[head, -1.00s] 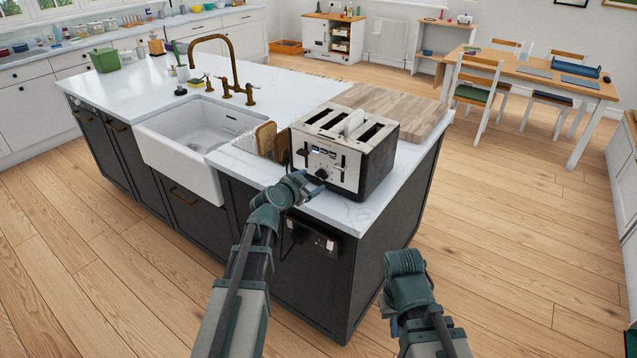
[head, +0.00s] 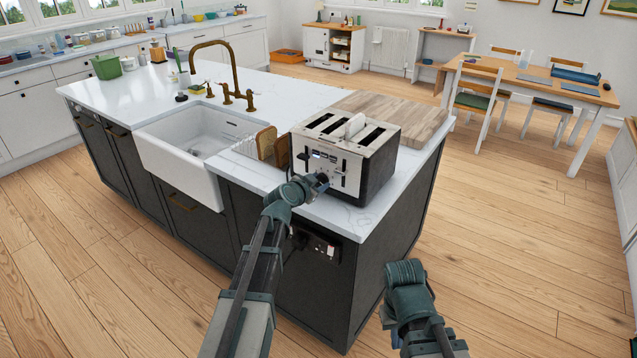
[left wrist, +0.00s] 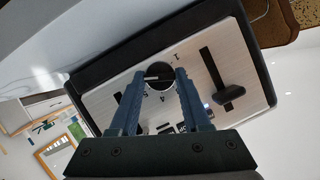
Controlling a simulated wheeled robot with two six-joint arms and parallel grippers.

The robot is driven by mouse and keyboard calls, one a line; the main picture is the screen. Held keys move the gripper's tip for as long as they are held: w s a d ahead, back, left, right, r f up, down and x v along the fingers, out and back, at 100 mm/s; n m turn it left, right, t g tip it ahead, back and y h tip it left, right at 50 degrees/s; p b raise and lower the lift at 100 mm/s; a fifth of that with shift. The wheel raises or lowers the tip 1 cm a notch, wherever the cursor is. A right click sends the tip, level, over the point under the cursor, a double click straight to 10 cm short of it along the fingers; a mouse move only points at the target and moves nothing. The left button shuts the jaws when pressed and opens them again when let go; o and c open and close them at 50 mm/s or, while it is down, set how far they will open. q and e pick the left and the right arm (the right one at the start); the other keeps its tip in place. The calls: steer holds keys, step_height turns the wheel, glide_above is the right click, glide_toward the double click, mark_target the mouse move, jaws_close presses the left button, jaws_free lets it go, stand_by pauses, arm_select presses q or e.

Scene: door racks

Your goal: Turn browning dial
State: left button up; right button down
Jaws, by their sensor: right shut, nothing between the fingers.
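The toaster (head: 345,150) stands on the near right corner of the white island top, its metal front facing me. In the left wrist view its round black dial (left wrist: 160,72) has small numbers around it. My left gripper (head: 322,181) is at the lower front of the toaster and hides the dial in the head view. In the left wrist view the fingers of the left gripper (left wrist: 163,80) stand apart, one at each side of the dial; whether they touch it I cannot tell. My right gripper (head: 386,316) is low beside the island, shut and empty, mostly hidden by its arm.
The white sink (head: 180,150) is to the left. A black lever (left wrist: 230,94) sticks out beside the dial. The floor right of the island is clear.

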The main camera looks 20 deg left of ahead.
arm_select(q)
jaws_close()
